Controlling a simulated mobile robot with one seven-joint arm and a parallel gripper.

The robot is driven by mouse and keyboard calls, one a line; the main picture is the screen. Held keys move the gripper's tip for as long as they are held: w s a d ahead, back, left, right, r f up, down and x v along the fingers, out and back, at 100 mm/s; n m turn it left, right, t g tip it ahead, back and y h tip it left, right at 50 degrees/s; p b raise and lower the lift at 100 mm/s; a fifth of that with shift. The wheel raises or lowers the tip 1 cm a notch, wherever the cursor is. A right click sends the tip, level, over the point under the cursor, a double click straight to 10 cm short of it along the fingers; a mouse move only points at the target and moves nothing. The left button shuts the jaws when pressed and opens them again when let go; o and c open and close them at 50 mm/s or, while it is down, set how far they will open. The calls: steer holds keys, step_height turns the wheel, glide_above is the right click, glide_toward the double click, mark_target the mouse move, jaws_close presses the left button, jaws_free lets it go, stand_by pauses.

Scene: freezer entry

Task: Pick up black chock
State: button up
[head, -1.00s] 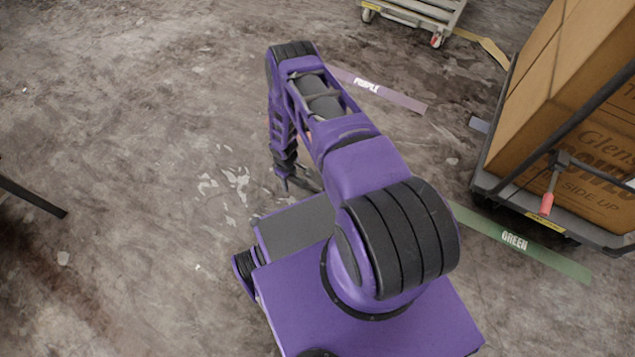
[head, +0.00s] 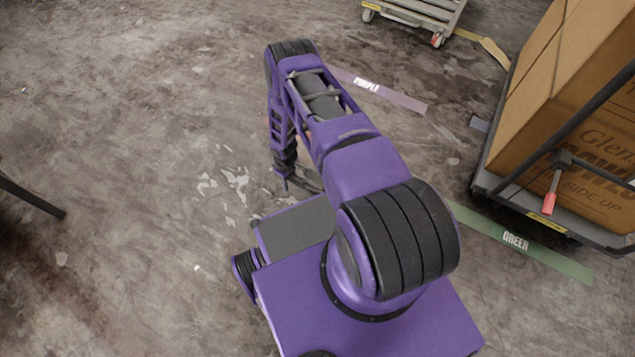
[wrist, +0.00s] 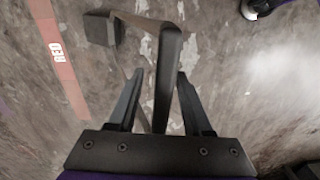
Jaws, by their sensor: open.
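In the wrist view a black chock (wrist: 167,60) shows as a long dark bar joined by a thin crosspiece to a dark block (wrist: 100,29) at upper left. My gripper (wrist: 160,74) is open, with one finger on each side of the bar. The bar reaches down between the fingers towards the palm. Gaps show between it and both fingers, so I see no grip on it. In the head view my gripper (head: 300,183) points down near the floor, partly behind my arm, and I cannot make out the chock there.
A cart (head: 490,187) with a large cardboard box (head: 565,110) stands at right. A grey cart (head: 420,12) is at the top. Purple (head: 385,92) and green (head: 540,255) floor strips show, and a red strip (wrist: 58,60) in the wrist view. The floor at left is mostly clear.

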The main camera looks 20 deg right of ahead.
jaws_close()
stand_by(1.4)
